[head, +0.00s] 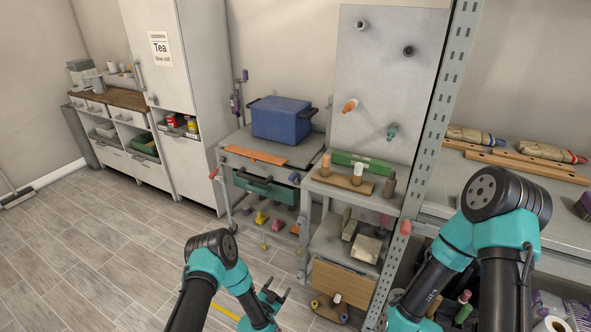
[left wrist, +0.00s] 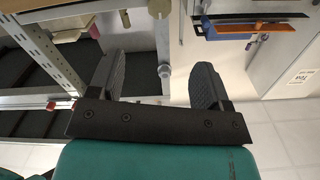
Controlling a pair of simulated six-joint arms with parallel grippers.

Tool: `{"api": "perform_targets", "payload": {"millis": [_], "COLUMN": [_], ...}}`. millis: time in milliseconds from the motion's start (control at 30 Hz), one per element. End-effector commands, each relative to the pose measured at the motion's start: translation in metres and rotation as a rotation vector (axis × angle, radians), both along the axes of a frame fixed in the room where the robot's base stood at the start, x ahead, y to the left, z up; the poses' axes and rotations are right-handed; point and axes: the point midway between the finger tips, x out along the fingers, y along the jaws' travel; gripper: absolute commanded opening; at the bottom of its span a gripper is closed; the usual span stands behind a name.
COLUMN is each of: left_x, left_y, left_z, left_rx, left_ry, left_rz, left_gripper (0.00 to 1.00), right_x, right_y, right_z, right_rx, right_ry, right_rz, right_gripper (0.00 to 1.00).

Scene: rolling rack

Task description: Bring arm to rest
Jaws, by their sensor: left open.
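My left gripper (head: 274,294) hangs low in the front middle of the head view, over the floor in front of the rolling rack (head: 270,150). Its jaws are apart and nothing shows between them. In the left wrist view the two dark fingers of the left gripper (left wrist: 155,80) are spread, also empty. My right arm bends at its elbow on the right side of the head view and runs down out of the frame; its gripper does not show.
A blue crate (head: 281,119) stands on the rack top, with a teal drawer (head: 266,188) below. A panel with pegs (head: 385,90) rises beside it. Metal shelving (head: 480,205) is close to my right arm. The tiled floor (head: 100,260) at left is clear.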

Motion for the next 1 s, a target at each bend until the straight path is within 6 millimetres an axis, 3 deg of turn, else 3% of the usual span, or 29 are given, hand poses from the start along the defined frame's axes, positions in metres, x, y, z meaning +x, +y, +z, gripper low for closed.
{"api": "perform_targets", "payload": {"millis": [167, 367, 567, 700, 900, 1000], "left_x": [-0.005, -0.036, -0.095, -0.150, -0.233, -0.260], "left_y": [0.014, 0.044, 0.077, 0.098, 0.117, 0.122], "left_z": [0.006, 0.016, 0.034, 0.054, 0.089, 0.101], "left_rx": [-0.009, -0.046, -0.111, -0.166, -0.244, -0.269], "left_ry": [0.143, 0.483, 0.862, 1.124, 1.459, 1.559], "left_rz": [0.001, 0.031, 0.109, 0.187, 0.317, 0.361], "left_gripper": [0.72, 0.72, 0.72, 0.72, 0.72, 0.72], "right_x": [0.000, 0.000, 0.000, 0.000, 0.000, 0.000], "right_y": [0.000, 0.000, 0.000, 0.000, 0.000, 0.000], "right_z": [0.000, 0.000, 0.000, 0.000, 0.000, 0.000], "right_rx": [0.000, 0.000, 0.000, 0.000, 0.000, 0.000], "right_ry": [0.000, 0.000, 0.000, 0.000, 0.000, 0.000], "right_rz": [0.000, 0.000, 0.000, 0.000, 0.000, 0.000], "right_gripper": [0.72, 0.72, 0.72, 0.72, 0.72, 0.72]}}
